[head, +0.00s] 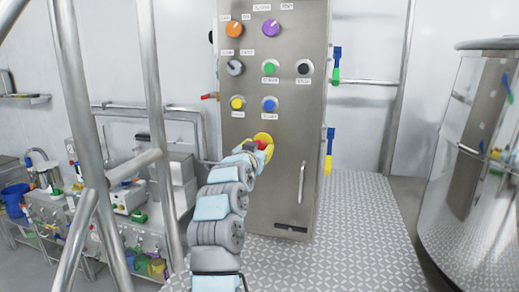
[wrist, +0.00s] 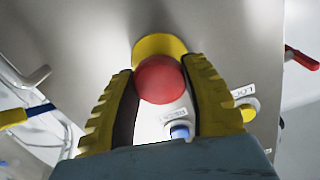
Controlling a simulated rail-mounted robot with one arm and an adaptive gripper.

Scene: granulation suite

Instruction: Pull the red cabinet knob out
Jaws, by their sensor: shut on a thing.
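The red cabinet knob (wrist: 160,80) is a round red button on a yellow base (wrist: 158,46), low on the front of the steel cabinet. In the head view a small part of the red knob (head: 262,145) shows beside its yellow base (head: 264,138); my gripper (head: 258,148) hides the rest. In the wrist view the two yellow-and-black fingers of my gripper (wrist: 160,95) stand on either side of the red knob, shut on it. The knob sits in front of the yellow base.
The steel cabinet (head: 285,190) carries several coloured knobs and buttons above, and a vertical handle (head: 301,183) at lower right. Steel railings (head: 155,90) stand at left near my arm. A large steel vessel (head: 465,200) is at right. The patterned floor (head: 365,215) between is clear.

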